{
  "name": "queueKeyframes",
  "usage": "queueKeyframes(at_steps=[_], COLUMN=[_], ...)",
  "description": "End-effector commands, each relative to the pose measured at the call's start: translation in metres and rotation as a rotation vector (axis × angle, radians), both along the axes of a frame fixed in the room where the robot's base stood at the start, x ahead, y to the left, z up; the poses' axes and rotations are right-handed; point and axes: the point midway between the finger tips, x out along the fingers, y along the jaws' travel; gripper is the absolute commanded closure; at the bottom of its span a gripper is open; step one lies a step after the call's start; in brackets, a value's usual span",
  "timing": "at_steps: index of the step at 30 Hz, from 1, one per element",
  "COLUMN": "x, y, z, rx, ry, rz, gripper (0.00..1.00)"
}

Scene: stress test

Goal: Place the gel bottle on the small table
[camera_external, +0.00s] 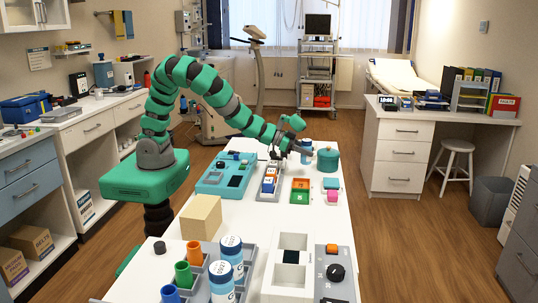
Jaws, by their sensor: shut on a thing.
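A small pale bottle with a blue cap (307,151), likely the gel bottle, is upright at the far end of the long white table (325,215). My gripper (296,150) reaches down beside it from the left and is shut on it, as far as this small view shows. The fingertips are partly hidden, and I cannot tell whether the bottle touches the tabletop. A teal lidded jar (327,160) stands just right of the bottle. Which surface is the small table is unclear.
A tray of coloured blocks (269,185), a teal case (226,174) and orange and green blocks (300,190) sit close by. A beige box (201,217), several large bottles (231,254) and a control box (336,273) fill the near end. A white stool (457,147) stands right.

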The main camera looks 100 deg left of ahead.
Motion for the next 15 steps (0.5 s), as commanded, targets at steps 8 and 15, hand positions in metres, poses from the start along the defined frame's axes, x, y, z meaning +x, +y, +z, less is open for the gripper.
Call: queueKeyframes(at_steps=[8, 15], x=[0.001, 0.001], y=[0.001, 0.002], z=[-0.008, 0.015], rx=[-0.001, -0.003], ry=[-0.003, -0.004], rz=[0.028, 0.031], gripper=[0.90, 0.90])
